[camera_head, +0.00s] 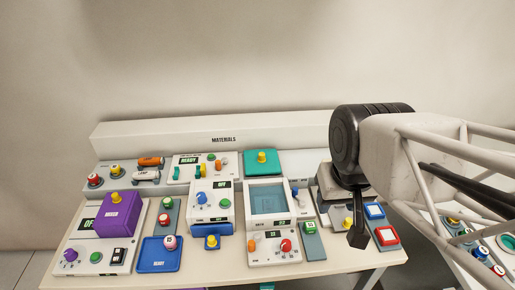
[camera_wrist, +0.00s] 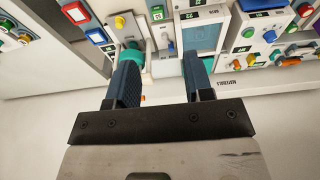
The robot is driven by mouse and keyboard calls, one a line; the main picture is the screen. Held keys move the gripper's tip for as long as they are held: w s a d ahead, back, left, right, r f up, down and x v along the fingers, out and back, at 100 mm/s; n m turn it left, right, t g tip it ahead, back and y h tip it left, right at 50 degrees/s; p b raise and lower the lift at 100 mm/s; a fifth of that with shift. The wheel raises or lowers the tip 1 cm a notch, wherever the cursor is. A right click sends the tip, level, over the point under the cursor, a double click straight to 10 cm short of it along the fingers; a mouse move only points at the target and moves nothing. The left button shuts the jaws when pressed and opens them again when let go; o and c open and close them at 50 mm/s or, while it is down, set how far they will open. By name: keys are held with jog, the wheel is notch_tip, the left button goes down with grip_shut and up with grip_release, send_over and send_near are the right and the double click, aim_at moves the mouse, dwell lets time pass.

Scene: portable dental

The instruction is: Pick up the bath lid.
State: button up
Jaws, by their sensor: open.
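The bath (camera_head: 268,199) is a white unit with a square blue tank that shows uncovered. A teal plate with a yellow knob, which looks like the bath lid (camera_head: 262,164), lies flat just behind it. My gripper (camera_head: 357,240) is to the right of both, pointing down over the right end of the table. In the wrist view my gripper (camera_wrist: 163,58) is open, with nothing between its two fingers. The bath (camera_wrist: 205,33) shows there beyond the right finger.
A purple block with a yellow knob (camera_head: 118,214) sits at the left. A blue tray (camera_head: 160,255) is at the front. Red and blue buttons (camera_head: 386,236) are beside my gripper. A long white materials box (camera_head: 215,137) runs along the back. A teal round part (camera_wrist: 131,57) is near the left finger.

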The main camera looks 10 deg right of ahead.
dwell(0.4)
jog(key=shift+o, duration=0.8)
jog(key=w+a+f+m+g+y, duration=0.2)
jog(key=w+m, duration=0.6)
jog(key=w, duration=1.4)
jog(key=w+a+f+m, duration=0.2)
jog(key=w+f, duration=0.2)
jog(key=w, duration=0.2)
jog(key=w+a+f+m, duration=0.2)
jog(key=w+f+m, duration=0.1)
jog(key=w, duration=0.4)
jog(key=w+a+f+m, duration=0.2)
jog(key=w+f, duration=0.3)
jog(key=w, duration=0.1)
jog(key=shift+w+a+m+g, duration=0.1)
jog(key=shift+w+m+g, duration=0.2)
jog(key=shift+w+g, duration=0.1)
jog(key=shift+s, duration=0.1)
